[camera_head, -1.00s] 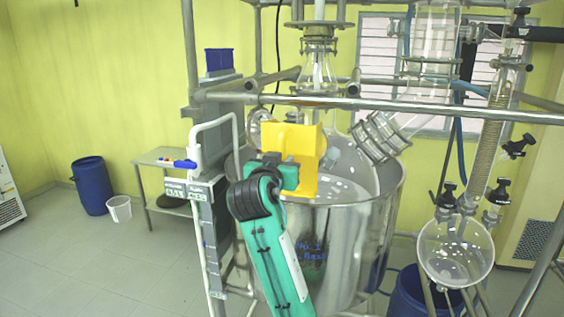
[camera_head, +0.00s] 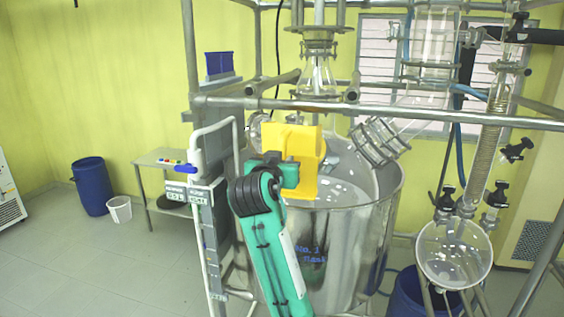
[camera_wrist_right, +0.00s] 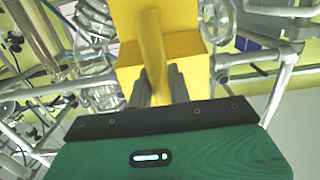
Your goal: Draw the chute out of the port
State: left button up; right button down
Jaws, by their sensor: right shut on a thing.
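The yellow chute (camera_head: 306,150) shows mid-frame in the head view, above the near rim of the large steel pot and in front of the glassware. In the right wrist view the chute (camera_wrist_right: 190,55) fills the top middle, with a rounded yellow bar running down between my fingers. My right gripper (camera_head: 284,168) is shut on that bar; its dark fingers (camera_wrist_right: 159,84) stand on either side of it. The port is hidden or not clear in these views, so I cannot tell whether the chute's end is inside it. My left gripper is not in view.
The steel pot (camera_head: 340,240) stands below the chute. A metal frame rail (camera_head: 420,112) crosses above it. A clamped glass neck (camera_head: 375,140) is close on the right, and a control panel (camera_head: 205,225) with a white pipe on the left. A round flask (camera_head: 454,255) hangs at right.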

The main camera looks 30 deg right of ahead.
aim_at(281, 147)
jog(key=shift+s+a+r, duration=0.1)
jog(key=shift+a+r, duration=0.1)
jog(key=shift+r, duration=0.2)
dwell(0.5)
jog(key=shift+s+a+r, duration=0.65)
jog(key=shift+a+r, duration=0.1)
jog(key=shift+r, duration=0.1)
jog(key=shift+s+a+r, duration=0.65)
jog(key=shift+a+r, duration=0.05)
jog(key=shift+r, duration=0.1)
jog(key=shift+s+a+r, duration=0.1)
jog(key=shift+a+r, duration=0.05)
dwell(0.5)
jog(key=shift+s+a, duration=0.1)
jog(key=r+v, duration=0.1)
jog(key=v, duration=1.1)
dwell(0.7)
